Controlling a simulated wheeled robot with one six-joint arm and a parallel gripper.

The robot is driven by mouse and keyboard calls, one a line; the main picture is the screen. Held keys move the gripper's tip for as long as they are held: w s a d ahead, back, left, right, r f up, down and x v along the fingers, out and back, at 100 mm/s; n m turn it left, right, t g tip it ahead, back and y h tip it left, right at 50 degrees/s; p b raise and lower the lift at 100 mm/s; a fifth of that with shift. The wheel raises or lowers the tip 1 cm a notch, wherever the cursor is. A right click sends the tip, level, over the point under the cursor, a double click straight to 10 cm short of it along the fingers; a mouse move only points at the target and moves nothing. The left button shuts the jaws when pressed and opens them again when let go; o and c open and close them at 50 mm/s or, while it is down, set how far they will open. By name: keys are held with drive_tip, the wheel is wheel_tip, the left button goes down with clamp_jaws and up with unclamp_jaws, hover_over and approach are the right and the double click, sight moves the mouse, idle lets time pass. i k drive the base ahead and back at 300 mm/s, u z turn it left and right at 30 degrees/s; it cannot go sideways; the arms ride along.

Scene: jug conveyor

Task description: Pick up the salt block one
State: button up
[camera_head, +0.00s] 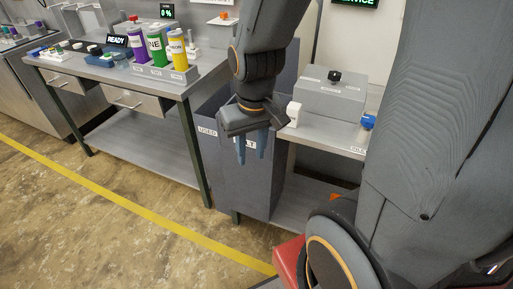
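My gripper (251,158) hangs fingers-down in the middle of the view, in front of a dark bin. Its two blue-grey fingers are apart, with nothing visible between them. A small white block (293,114) stands upright on the left end of the right-hand table, just right of my gripper in the picture. It may be a salt block; I can read no number on it. No other salt block can be made out, and the inside of the bin is hidden.
The dark bin (238,178), labelled "USED" and partly covered, stands between two tables. The right table (325,131) holds a grey box (333,98) and a blue-capped item (368,121). The left table (186,84) holds purple, green and yellow jugs. The floor at left is clear.

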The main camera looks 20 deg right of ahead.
sight(294, 109)
drive_tip(key=z, duration=0.3)
drive_tip(key=k, duration=0.3)
drive_tip(key=u, duration=0.1)
drive_tip(key=i, duration=0.85)
drive_tip(key=z, duration=0.8)
